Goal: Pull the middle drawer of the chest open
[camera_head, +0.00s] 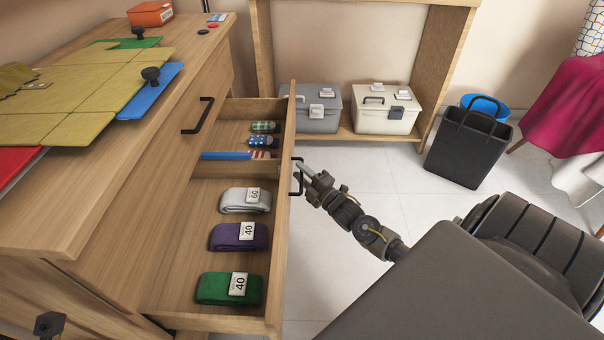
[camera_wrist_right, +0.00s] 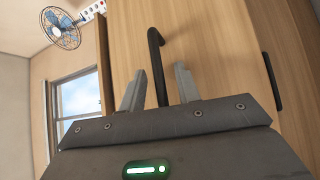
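The wooden chest (camera_head: 120,215) stands at the left in the head view. One drawer (camera_head: 180,270) below the top front is pulled well out; I take it for the middle one, though lower fronts are hidden. Its dark bar handle (camera_head: 297,178) faces right, and the handle also shows in the right wrist view (camera_wrist_right: 156,50). My right gripper (camera_head: 304,172) is at this handle. In the wrist view its two fingers (camera_wrist_right: 159,88) stand apart on either side of the bar, with gaps visible.
Another handle (camera_head: 198,115) is on the closed front above. Two storage boxes (camera_head: 385,110) and a black bin (camera_head: 468,145) stand beyond. Tiled floor (camera_head: 400,185) is clear between.

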